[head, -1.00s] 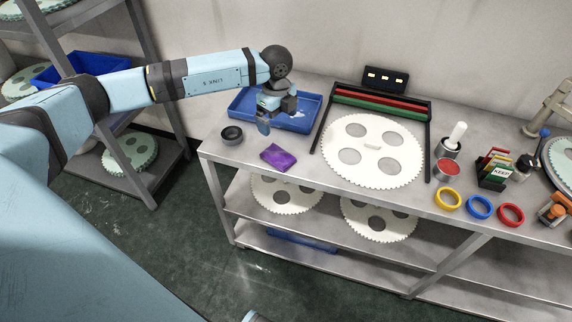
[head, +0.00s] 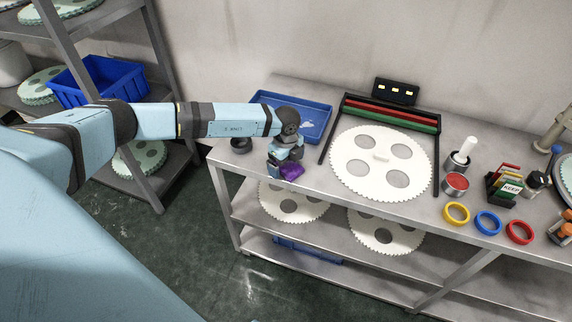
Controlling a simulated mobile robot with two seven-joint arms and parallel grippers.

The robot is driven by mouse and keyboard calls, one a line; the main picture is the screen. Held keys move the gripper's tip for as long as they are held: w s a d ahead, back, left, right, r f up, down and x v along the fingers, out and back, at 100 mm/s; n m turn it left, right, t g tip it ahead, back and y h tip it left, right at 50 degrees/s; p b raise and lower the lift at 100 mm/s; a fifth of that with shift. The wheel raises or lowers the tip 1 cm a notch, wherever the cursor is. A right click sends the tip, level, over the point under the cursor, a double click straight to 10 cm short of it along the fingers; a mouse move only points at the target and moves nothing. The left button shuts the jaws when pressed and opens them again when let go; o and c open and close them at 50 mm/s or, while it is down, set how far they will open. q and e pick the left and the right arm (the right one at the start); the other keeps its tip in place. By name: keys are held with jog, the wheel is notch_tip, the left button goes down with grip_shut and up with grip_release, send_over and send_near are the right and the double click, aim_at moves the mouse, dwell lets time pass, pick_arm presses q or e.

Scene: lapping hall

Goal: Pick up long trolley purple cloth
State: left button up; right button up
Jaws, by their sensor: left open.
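The purple cloth (head: 292,171) lies folded on the grey metal trolley top (head: 316,184), near its front left edge. My left gripper (head: 281,172) is right over the cloth's left side, pointing down, and covers part of it. Its jaws are open; whether they touch the cloth I cannot tell. My right gripper is not in view.
A blue tray (head: 325,125) lies behind my left gripper, and a dark round cup (head: 241,146) stands to its left. A large white toothed disc (head: 347,185) sits to the right in a black frame. Yellow (head: 457,213), blue and red rings lie further right.

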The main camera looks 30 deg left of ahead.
pick_arm(q)
jog(key=shift+f, duration=0.15)
jog(key=c, duration=1.1)
notch_tip(320, 180, up, 20)
jog(key=shift+r, duration=0.1)
